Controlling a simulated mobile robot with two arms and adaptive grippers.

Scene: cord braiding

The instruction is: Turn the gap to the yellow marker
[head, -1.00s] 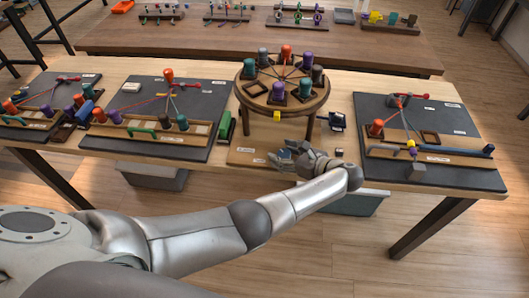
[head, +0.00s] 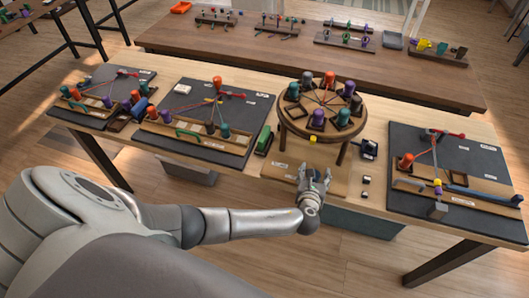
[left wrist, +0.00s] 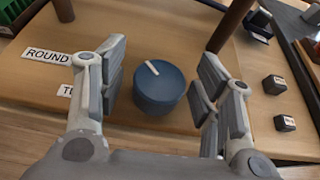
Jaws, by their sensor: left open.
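The round braiding stand (head: 290,121) has a wooden disk top ringed with coloured bobbins, with cords meeting at its centre. A dark empty square slot shows at the disk's front left. The small yellow marker (head: 312,139) is at the front, below the disk's rim. A blue round knob (left wrist: 160,92) with a white line stands on the wooden base in the left wrist view; the line points to the upper left. My left gripper (head: 314,178) is open, its fingers (left wrist: 155,95) on either side of the knob with gaps to it. It hides the knob in the head view.
A label reading ROUND (left wrist: 48,56) lies left of the knob. Two small dark blocks (left wrist: 284,123) are to its right. Cord boards stand left (head: 190,150) and right (head: 445,165) of the stand. Two stand legs rise behind the knob.

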